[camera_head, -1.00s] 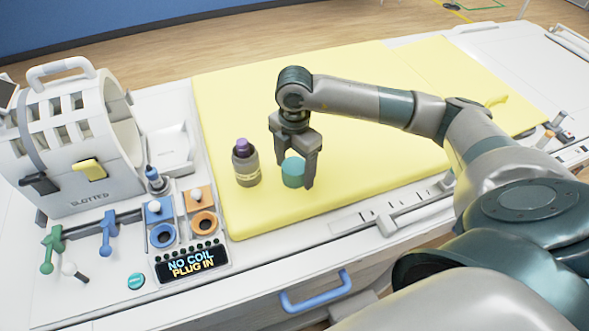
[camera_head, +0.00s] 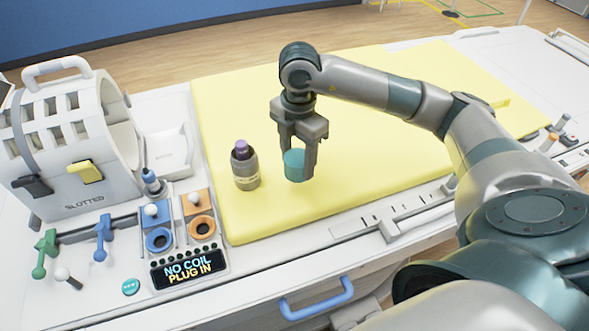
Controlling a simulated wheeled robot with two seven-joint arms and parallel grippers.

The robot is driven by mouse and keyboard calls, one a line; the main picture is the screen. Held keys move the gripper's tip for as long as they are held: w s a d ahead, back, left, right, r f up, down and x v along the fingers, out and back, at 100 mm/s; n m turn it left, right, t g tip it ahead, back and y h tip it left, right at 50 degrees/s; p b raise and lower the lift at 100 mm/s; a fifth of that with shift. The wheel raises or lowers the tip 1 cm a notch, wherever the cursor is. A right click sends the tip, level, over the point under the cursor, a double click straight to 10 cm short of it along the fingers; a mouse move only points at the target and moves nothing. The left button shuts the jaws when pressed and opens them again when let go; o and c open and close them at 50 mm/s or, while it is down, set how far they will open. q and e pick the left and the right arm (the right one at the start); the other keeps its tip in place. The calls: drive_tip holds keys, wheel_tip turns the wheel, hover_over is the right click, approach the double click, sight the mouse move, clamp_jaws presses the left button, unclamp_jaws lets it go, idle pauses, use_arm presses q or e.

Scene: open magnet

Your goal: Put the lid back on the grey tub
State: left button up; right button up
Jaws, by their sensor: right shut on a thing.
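The cylinder is upright between the fingers and apart from the tub, seemingly a little above the pad. One finger partly covers its right side. My left gripper is not in view.
The yellow pad (camera_head: 370,155) is clear around the tub and to the right. A white slotted coil (camera_head: 65,140) stands at the left. A control panel with a display (camera_head: 188,267) is at the front left. A blue handle (camera_head: 316,301) is at the front edge.

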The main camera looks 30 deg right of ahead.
drive_tip(key=s+d+r+b, duration=0.2)
drive_tip(key=s+r, duration=0.4)
drive_tip(key=s, duration=0.4)
drive_tip(key=shift+s+d+r+b, duration=0.15)
drive_tip(key=shift+s+d+b, duration=0.1)
drive_tip(key=shift+b, duration=0.2)
